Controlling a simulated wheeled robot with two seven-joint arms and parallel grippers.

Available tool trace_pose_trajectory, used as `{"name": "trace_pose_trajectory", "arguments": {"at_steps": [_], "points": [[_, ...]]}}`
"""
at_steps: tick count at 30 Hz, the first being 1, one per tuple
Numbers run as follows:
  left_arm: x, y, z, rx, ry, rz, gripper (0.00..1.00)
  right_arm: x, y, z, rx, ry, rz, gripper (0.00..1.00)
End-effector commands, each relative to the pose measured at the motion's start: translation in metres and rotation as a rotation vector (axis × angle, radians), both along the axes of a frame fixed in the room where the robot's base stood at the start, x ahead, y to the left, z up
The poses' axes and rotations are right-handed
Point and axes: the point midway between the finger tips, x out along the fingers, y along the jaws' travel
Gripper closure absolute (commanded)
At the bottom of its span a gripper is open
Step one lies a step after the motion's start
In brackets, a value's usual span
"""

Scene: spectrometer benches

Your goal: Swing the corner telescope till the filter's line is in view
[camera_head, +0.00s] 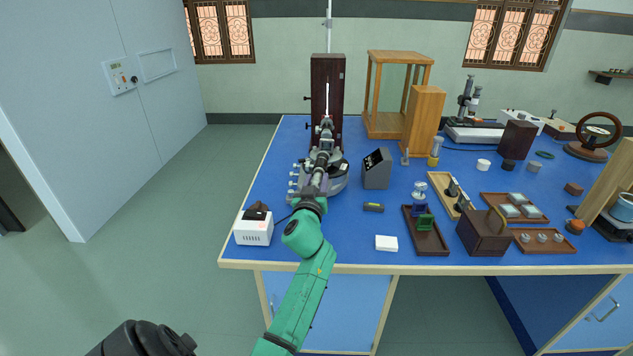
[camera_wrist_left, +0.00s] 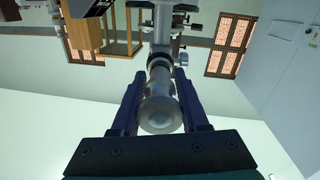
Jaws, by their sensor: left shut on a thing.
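The spectrometer (camera_head: 338,183) stands at the left of the blue bench, with its round grey base partly behind my green left arm. Its telescope tube (camera_wrist_left: 160,100) points away from me in the left wrist view, its round eyepiece end towards the camera. My left gripper (camera_wrist_left: 160,98) is shut on this telescope, one dark finger on each side of the barrel. In the head view the left gripper (camera_head: 318,178) is small and overlaps the instrument. A tall dark housing (camera_head: 327,75) with a bright vertical line stands behind it. My right gripper does not show.
A grey sloped box (camera_head: 376,169) stands just right of the spectrometer. A white box (camera_head: 253,231) is at the front left corner. A tray (camera_head: 432,243) holds a blue and a green framed piece. A wooden frame (camera_head: 385,131) stands at the back.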

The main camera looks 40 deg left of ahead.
Motion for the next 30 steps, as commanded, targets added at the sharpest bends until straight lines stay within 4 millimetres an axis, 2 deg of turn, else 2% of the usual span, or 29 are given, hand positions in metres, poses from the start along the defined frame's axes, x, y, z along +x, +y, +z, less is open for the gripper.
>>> {"name": "trace_pose_trajectory", "arguments": {"at_steps": [20, 23, 27, 30], "points": [[0.0, 0.002, 0.001, 0.002, 0.003, -0.002, 1.0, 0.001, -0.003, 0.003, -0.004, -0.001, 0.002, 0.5], [-0.003, 0.008, 0.004, 0.005, 0.01, -0.032, 1.0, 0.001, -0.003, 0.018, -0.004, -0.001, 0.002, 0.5], [-0.013, 0.027, 0.01, 0.006, 0.015, -0.126, 1.0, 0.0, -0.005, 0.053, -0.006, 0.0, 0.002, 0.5], [-0.018, 0.042, 0.006, 0.01, 0.013, -0.205, 1.0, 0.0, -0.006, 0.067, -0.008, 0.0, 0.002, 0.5]]}}
